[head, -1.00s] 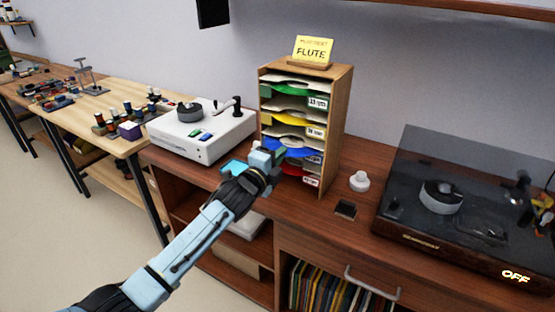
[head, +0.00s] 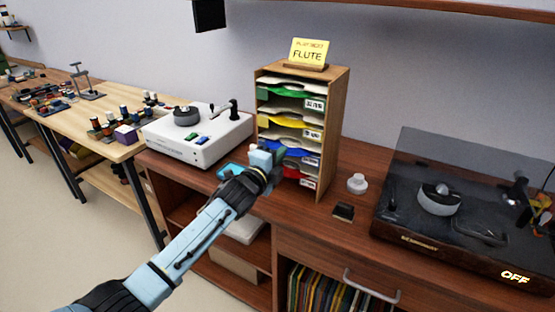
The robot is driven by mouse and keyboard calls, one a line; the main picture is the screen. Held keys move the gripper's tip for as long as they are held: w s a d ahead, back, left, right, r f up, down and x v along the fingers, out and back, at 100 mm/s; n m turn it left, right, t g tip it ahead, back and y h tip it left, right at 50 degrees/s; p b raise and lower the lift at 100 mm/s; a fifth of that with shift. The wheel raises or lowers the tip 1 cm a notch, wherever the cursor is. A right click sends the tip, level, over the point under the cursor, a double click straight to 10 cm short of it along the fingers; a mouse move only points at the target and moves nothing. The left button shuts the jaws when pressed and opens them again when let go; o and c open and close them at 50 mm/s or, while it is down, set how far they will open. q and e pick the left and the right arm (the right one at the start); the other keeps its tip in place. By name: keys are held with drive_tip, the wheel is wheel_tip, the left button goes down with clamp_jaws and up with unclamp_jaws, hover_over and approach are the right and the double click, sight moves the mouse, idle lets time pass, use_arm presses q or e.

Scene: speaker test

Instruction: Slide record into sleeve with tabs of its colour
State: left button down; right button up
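A wooden rack (head: 328,140) stands on the brown cabinet, with paper sleeves stacked in its slots. From top to bottom their coloured tabs are green (head: 288,92), yellow (head: 289,121), blue (head: 298,152) and red (head: 291,173). My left gripper (head: 270,158) is in front of the rack's lower left, by the blue and red sleeves, and covers part of them. Its fingers are too small and overlapped to tell whether they are open or hold anything. No loose record can be made out. My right gripper does not show.
A yellow "FLUTE" card (head: 310,52) stands on the rack. A white record player (head: 197,138) is to the left, a cyan flat item (head: 229,171) lies near my wrist. A dark lidded turntable (head: 440,230) reading "OFF" is right. A white knob-like piece (head: 357,183) and small dark block (head: 344,211) lie between.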

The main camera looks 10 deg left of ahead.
use_arm(q)
drive_tip(key=shift+w, duration=0.25)
drive_tip(key=shift+w+d, duration=0.1)
drive_tip(key=shift+d, duration=0.05)
idle(0.4)
drive_tip(key=shift+w+f+b, duration=0.1)
drive_tip(key=shift+w+b, duration=0.2)
drive_tip(key=shift+b, duration=0.1)
drive_tip(key=c, duration=2.1)
unclamp_jaws()
drive_tip(key=o, duration=0.5)
drive_tip(key=shift+c, duration=0.8)
drive_tip(key=shift+s, duration=0.1)
